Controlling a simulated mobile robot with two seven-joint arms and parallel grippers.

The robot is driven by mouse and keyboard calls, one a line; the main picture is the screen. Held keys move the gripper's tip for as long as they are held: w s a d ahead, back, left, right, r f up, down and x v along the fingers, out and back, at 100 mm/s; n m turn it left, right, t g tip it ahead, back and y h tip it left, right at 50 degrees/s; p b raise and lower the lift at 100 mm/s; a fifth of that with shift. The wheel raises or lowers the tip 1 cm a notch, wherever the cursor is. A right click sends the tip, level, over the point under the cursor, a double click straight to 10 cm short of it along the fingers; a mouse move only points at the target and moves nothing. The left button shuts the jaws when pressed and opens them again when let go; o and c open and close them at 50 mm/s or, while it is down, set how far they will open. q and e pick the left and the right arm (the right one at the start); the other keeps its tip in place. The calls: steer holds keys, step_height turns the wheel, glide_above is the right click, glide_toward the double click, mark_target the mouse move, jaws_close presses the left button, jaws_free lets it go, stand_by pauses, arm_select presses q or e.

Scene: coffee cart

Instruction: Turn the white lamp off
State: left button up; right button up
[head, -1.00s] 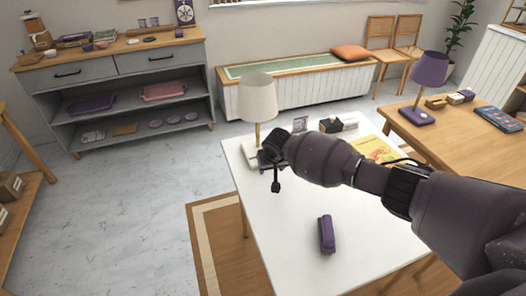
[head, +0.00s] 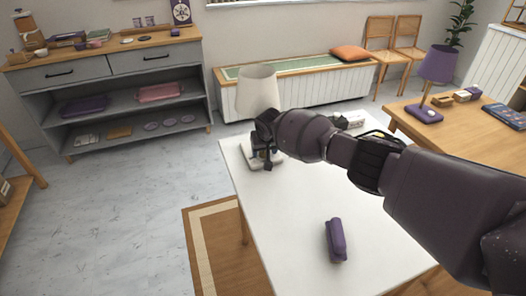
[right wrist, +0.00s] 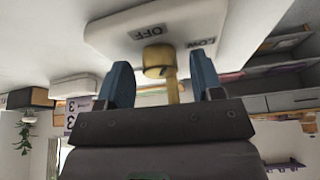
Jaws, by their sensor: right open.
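The white lamp (head: 258,92) stands at the far left end of the white table, with a cream shade. My right arm hides most of its stem. Its white base (right wrist: 105,35) shows in the right wrist view, upside down, with the labels OFF and LOW. A gold round part (right wrist: 158,58) and a gold post lie by the labels. My right gripper (head: 266,158) is at the lamp base. Its open fingers (right wrist: 162,82) are on either side of the gold part, with gaps visible. I cannot tell whether the lamp is lit. My left gripper is out of view.
A purple case (head: 335,240) lies on the white table (head: 290,240), whose front part is otherwise clear. A purple lamp (head: 438,70) stands on the wooden table (head: 480,130) at right. A grey shelf unit (head: 110,90) stands at back left.

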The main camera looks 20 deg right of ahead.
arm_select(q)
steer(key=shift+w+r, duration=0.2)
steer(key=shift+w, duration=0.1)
arm_select(e)
steer(key=c, duration=0.9)
steer(key=shift+f+n, duration=0.2)
steer(key=shift+n, duration=0.2)
steer(key=shift+f+n+y+b, duration=0.1)
steer(key=shift+n+y+b, duration=0.35)
steer(key=shift+n, duration=0.25)
steer(key=shift+n+y, duration=0.25)
steer(key=shift+n, duration=0.35)
steer(key=shift+n+b, duration=0.3)
steer(key=shift+n, duration=0.2)
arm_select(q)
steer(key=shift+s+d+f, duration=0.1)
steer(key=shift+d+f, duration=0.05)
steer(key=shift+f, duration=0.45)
